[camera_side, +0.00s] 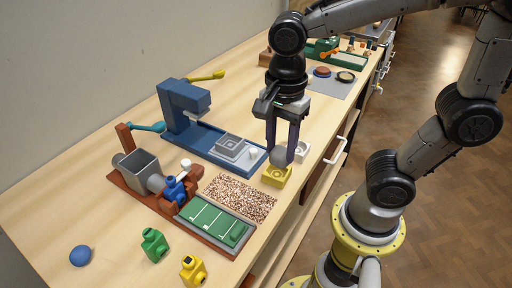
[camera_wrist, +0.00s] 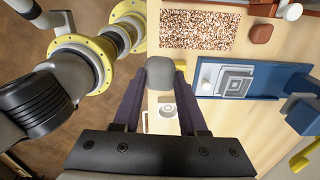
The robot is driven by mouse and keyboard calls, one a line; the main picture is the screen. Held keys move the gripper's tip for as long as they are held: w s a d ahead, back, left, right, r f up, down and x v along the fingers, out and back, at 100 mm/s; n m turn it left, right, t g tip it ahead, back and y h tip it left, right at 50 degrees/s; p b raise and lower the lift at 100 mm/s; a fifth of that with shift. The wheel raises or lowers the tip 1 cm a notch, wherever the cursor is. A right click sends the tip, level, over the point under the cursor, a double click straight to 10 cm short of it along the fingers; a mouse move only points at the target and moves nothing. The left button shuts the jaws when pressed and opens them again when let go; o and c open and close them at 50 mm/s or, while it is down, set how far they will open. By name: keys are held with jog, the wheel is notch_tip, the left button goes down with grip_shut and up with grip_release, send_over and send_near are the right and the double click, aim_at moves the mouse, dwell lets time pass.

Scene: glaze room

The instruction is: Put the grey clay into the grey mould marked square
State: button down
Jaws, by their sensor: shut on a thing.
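My gripper (camera_side: 283,157), with dark purple fingers, is shut on a rounded lump of grey clay (camera_side: 278,156). The clay also shows between the fingertips in the wrist view (camera_wrist: 160,72). In the side view it is just above a yellow mould (camera_side: 277,176); I cannot tell whether they touch. A grey plate with nested square outlines (camera_side: 231,147) lies on the blue press bed, left of my gripper.
The blue press (camera_side: 185,108) stands left of my gripper. A speckled mat (camera_side: 240,197) and a green board (camera_side: 217,220) lie in front. An extruder (camera_side: 140,170) is at the left.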

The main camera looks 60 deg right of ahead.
jog(key=shift+s+d+r, duration=0.1)
jog(key=shift+s+r, duration=0.05)
jog(key=shift+s, duration=0.1)
jog(key=shift+w+r+n, duration=0.1)
jog(key=shift+r+n, duration=0.2)
jog(key=shift+n, duration=0.2)
jog(key=w+d+r, duration=0.3)
jog(key=w+d, duration=0.2)
jog(key=d, duration=0.1)
send_over(230, 145)
jog(key=f, duration=0.9)
jog(key=shift+s+f, duration=0.1)
jog(key=shift+s, duration=0.1)
jog(key=shift+w+f, duration=0.15)
jog(key=shift+f, duration=0.75)
jog(key=shift+w+f, duration=0.1)
jog(key=shift+f, duration=0.8)
jog(key=shift+f, duration=0.45)
